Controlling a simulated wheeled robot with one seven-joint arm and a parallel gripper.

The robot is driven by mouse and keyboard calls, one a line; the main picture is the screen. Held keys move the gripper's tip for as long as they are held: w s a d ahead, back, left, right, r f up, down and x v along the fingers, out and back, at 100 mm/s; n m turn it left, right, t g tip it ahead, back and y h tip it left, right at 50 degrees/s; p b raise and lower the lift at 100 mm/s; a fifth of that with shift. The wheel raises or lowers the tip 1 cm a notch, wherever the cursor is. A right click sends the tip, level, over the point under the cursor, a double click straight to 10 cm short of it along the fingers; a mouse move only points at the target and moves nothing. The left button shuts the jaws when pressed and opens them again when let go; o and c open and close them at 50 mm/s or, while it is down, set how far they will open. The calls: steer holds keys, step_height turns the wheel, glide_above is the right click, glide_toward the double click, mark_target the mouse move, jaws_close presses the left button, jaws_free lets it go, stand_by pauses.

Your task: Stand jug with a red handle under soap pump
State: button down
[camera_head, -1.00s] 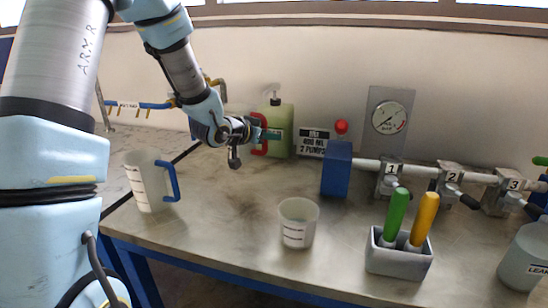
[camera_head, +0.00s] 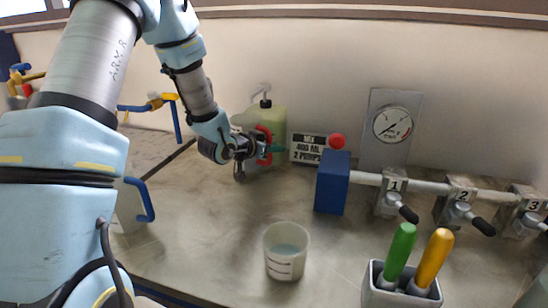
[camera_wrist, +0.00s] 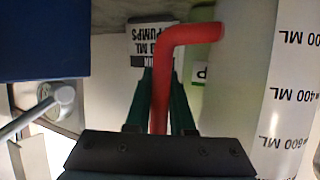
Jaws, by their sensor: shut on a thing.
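My gripper (camera_head: 275,149) has green fingers and is shut on the red handle (camera_wrist: 190,34) of the jug. The wrist view shows the handle between the fingers (camera_wrist: 160,95). The white jug (camera_wrist: 284,110) with black ML marks stands upright at the right of that view. In the head view the red handle (camera_head: 264,137) shows, but my arm hides most of the jug. The green soap pump (camera_head: 279,118), with a dark collar and grey spout, stands by the back wall just behind my gripper. I cannot tell whether the jug is directly under the spout.
An "800 ML 2 pumps" sign (camera_head: 308,148), red knob (camera_head: 337,141) and blue block (camera_head: 332,183) are close right of my gripper. A beaker (camera_head: 284,262) stands in front. A blue-handled jug (camera_head: 132,205) is partly behind my arm. Brush holder (camera_head: 376,290) and numbered valves are right.

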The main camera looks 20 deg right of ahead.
steer(key=shift+f+p, duration=0.35)
steer(key=shift+f, duration=1.35)
steer(key=shift+f, duration=0.2)
steer(key=c, duration=0.8)
jaws_free()
